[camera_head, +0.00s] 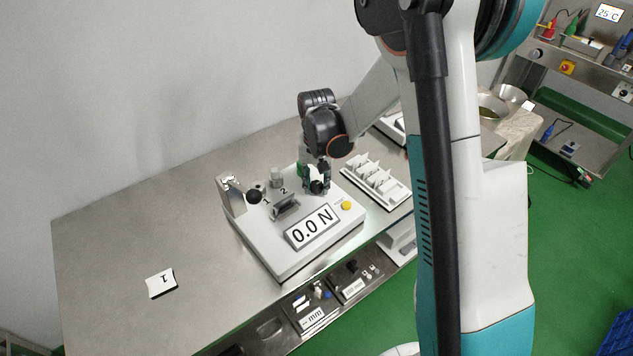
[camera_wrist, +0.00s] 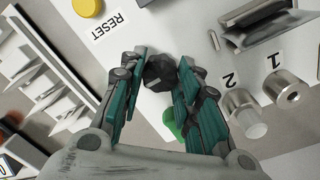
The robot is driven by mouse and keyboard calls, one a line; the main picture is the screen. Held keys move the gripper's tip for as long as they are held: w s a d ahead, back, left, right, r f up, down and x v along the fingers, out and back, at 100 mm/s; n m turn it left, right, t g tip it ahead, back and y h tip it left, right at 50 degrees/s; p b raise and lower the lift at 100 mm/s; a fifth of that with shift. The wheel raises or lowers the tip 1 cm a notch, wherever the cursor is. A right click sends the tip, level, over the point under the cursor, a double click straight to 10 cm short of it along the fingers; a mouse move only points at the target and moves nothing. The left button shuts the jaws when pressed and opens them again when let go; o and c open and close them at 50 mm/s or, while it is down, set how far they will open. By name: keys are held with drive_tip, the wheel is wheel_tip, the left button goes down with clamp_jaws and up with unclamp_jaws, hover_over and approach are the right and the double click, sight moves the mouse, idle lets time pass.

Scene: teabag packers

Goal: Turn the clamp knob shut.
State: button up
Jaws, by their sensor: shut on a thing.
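The test machine (camera_head: 262,243) is a pale box on the metal bench, with a display reading 0.0 N. A faceted black knob (camera_wrist: 160,73) stands on its top near the label RESET. The knob also shows in the head view (camera_head: 317,188), under my gripper (camera_head: 316,178). My gripper (camera_wrist: 162,66) is shut on this knob, with one teal-and-black finger on each side of it. A second black knob (camera_head: 253,196) is at the machine's left, by an upright metal bracket (camera_head: 231,194). The knob's lower part is hidden, and I cannot tell how far it is turned.
A yellow button (camera_head: 346,205) is near the knob. Two metal cylinders (camera_wrist: 288,90) (camera_wrist: 245,114) stand by labels 1 and 2. A green part (camera_wrist: 172,123) shows between my fingers. A white slotted rack (camera_head: 376,181) is to the right. A card marked 1 (camera_head: 161,283) lies left; bare bench surrounds it.

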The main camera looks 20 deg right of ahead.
sight(316, 184)
drive_tip(key=shift+m, duration=0.4)
drive_tip(key=o, duration=1.1)
drive_tip(key=shift+c, duration=0.2)
wheel_tip(316, 184, up, 12)
drive_tip(key=shift+r, duration=0.1)
